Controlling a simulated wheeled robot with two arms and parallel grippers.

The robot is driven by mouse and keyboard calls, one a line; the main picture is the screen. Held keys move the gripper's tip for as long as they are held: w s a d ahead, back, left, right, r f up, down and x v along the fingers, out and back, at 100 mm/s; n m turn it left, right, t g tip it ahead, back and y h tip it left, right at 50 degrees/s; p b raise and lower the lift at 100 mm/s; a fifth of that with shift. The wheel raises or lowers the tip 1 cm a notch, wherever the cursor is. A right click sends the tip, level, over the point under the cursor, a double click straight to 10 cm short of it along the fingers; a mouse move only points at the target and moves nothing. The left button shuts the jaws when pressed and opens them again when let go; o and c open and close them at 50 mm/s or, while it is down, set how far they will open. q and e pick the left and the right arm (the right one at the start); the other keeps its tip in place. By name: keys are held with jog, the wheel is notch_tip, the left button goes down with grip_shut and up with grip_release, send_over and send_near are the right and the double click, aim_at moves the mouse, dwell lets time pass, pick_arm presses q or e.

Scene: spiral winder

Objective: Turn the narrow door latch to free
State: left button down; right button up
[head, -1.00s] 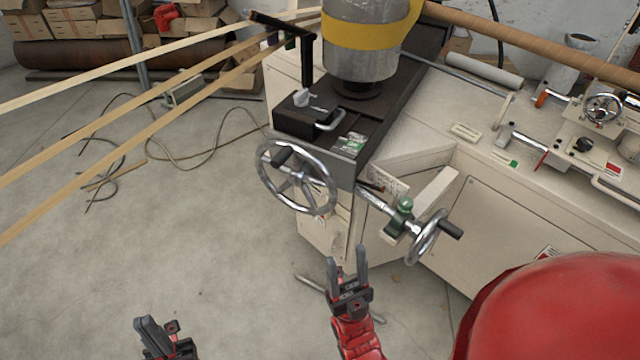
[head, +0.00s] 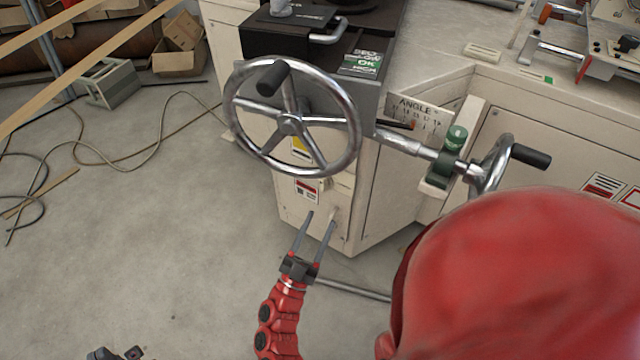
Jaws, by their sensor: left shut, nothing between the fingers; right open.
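The narrow front panel (head: 292,205) of the cream cabinet stands below the large handwheel, with warning labels on it. A small pale fitting (head: 342,182) sits at its upper right, by the red-and-white label. I cannot tell if it is the latch, or which way a latch is turned. My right gripper (head: 320,216) is open and empty, its two slim fingers pointing up in front of the lower panel; I cannot tell if they touch it. My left gripper (head: 130,352) is shut and empty at the bottom edge, mostly cut off.
The large handwheel (head: 288,124) juts out above the panel. A smaller handwheel (head: 490,166) and green clamp (head: 454,140) stand to the right. My red body part covers the lower right. Cables (head: 150,135) lie on the floor at left; the near floor is clear.

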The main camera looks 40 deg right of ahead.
jog(key=w+a+f+n+g+y, duration=0.1)
jog(key=w+a+f+g+y, duration=0.15)
jog(key=w+f, duration=0.2)
jog(key=n+g+y, duration=0.1)
jog(key=y, duration=0.3)
send_near(321, 182)
jog(key=shift+h, duration=0.25)
jog(key=b+x, duration=0.1)
jog(key=x, duration=0.1)
jog(key=b+x, duration=0.1)
jog(key=x, duration=0.2)
jog(key=b+x, duration=0.2)
jog(key=x, duration=0.1)
jog(key=shift+w+d+f, duration=0.1)
jog(key=shift+d+f, duration=0.05)
jog(key=shift+f, duration=0.2)
jog(key=shift+w+d+r+n, duration=0.1)
jog(key=shift+w+d+n, duration=0.2)
jog(key=shift+d, duration=0.25)
grip_shut()
